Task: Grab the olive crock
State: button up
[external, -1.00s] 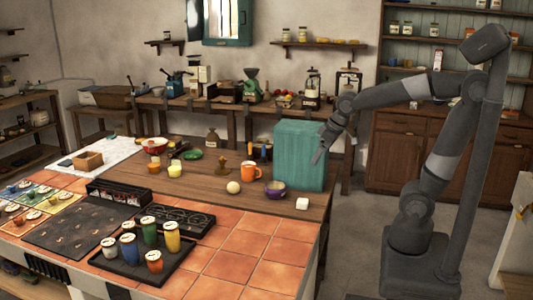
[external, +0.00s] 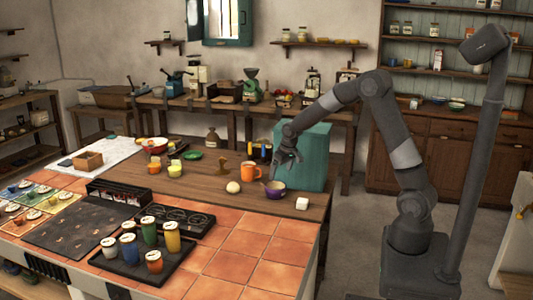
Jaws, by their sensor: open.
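I cannot make out for certain which thing is the olive crock. A small brownish jar (external: 212,138) shows at the table's back edge, and a dark holder with yellow and blue tops (external: 260,150) stands left of the teal box. My gripper (external: 285,160) is open and empty, pointing down in front of the teal box (external: 315,160). It is above and just behind the purple bowl (external: 274,190) in the picture; its exact height is hard to tell.
A black tray (external: 120,268) holds several colored jars at the front left. Orange tiles (external: 255,245) at the front are clear.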

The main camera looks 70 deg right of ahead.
aim_at(275, 191)
jog(key=x, duration=0.6)
jog(key=shift+d, duration=0.15)
jog(key=shift+x, duration=2.65)
jog(key=shift+w, duration=0.2)
jog(key=shift+r, duration=0.1)
jog(key=c, duration=1)
